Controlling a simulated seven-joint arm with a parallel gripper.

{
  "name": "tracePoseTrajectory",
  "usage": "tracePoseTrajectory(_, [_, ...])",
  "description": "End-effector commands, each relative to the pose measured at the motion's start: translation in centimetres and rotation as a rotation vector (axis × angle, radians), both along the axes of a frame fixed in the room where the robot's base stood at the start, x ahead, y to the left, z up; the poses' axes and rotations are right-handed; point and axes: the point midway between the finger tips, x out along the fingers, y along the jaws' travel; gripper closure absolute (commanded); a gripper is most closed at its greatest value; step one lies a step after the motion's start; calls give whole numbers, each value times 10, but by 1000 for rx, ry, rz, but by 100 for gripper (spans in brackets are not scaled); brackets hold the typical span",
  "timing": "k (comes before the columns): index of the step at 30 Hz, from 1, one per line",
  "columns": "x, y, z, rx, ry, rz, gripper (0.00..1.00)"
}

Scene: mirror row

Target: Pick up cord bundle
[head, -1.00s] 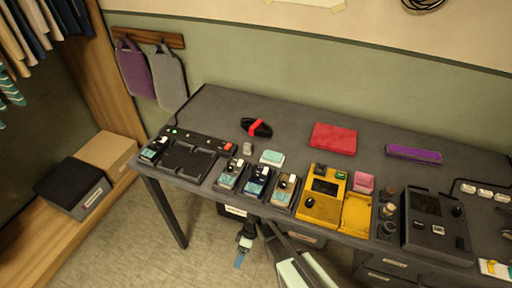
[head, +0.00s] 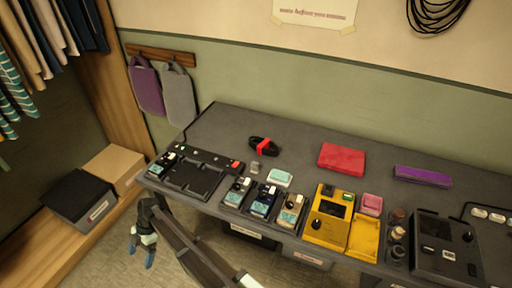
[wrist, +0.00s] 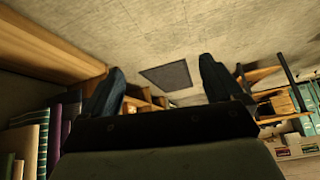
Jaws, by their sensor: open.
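The cord bundle (head: 264,146) is a small black coil with a red band around its middle. It lies on the dark grey table (head: 300,135), towards the back and left of centre in the head view. My gripper (head: 142,250) is below the table's front left corner, over the floor and well apart from the bundle. In the wrist view my gripper (wrist: 160,82) has its two dark fingers spread wide with nothing between them. The bundle does not show in the wrist view.
A pedal tray (head: 190,175), small pedals (head: 263,200), a yellow unit (head: 328,220) and a dark device (head: 445,245) line the table front. A red case (head: 341,158) and purple case (head: 422,176) lie right of the bundle. Table around the bundle is mostly clear.

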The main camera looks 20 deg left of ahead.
Motion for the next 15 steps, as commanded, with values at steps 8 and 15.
tracePoseTrajectory(8, [-20,47,99,63,-189,115,6])
tracePoseTrajectory(15, [-6,62,179,85,-342,96,6])
